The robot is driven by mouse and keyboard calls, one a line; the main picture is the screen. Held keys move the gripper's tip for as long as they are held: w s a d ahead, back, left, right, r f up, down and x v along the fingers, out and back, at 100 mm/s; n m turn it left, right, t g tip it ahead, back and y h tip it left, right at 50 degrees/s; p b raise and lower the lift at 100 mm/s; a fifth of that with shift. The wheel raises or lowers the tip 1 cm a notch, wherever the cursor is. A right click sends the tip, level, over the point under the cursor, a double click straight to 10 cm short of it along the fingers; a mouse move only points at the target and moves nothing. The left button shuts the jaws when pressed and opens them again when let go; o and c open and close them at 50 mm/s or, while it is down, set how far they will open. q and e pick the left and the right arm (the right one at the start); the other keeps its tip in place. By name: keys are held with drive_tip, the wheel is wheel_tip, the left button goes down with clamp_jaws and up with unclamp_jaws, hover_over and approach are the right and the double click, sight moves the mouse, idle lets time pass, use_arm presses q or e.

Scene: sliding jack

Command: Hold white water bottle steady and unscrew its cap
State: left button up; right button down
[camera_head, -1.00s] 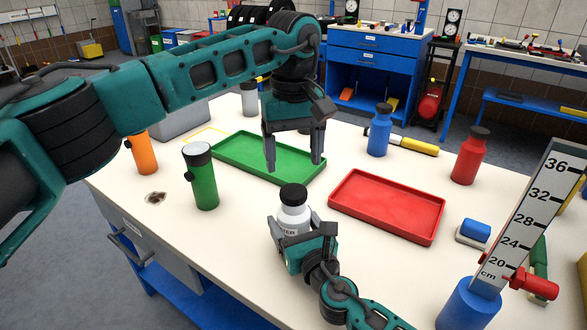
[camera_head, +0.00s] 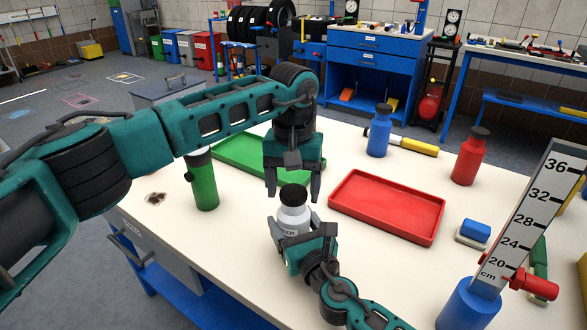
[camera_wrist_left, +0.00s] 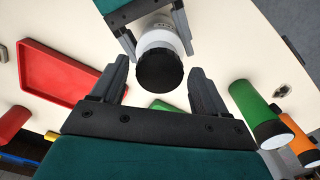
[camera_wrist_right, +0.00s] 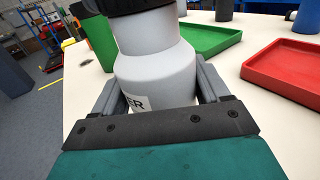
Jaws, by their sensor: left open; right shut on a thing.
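The white water bottle (camera_head: 291,219) stands upright near the table's front middle, with its black cap (camera_head: 293,195) on top. My right gripper (camera_head: 300,242) is shut around the bottle's body; the right wrist view shows its fingers on both sides of the bottle (camera_wrist_right: 155,75). My left gripper (camera_head: 293,196) points down just above the cap, its fingers open and spread to either side. In the left wrist view the cap (camera_wrist_left: 160,69) lies between and beyond the open fingertips (camera_wrist_left: 158,75).
A green tray (camera_head: 235,160) lies behind my left gripper and a red tray (camera_head: 388,207) to the right. Blue (camera_head: 379,131) and red (camera_head: 470,156) bottles stand at the back right. A height gauge (camera_head: 520,215) stands at the right front.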

use_arm(q)
drive_tip(key=shift+f, duration=0.45)
drive_tip(key=shift+c, duration=0.2)
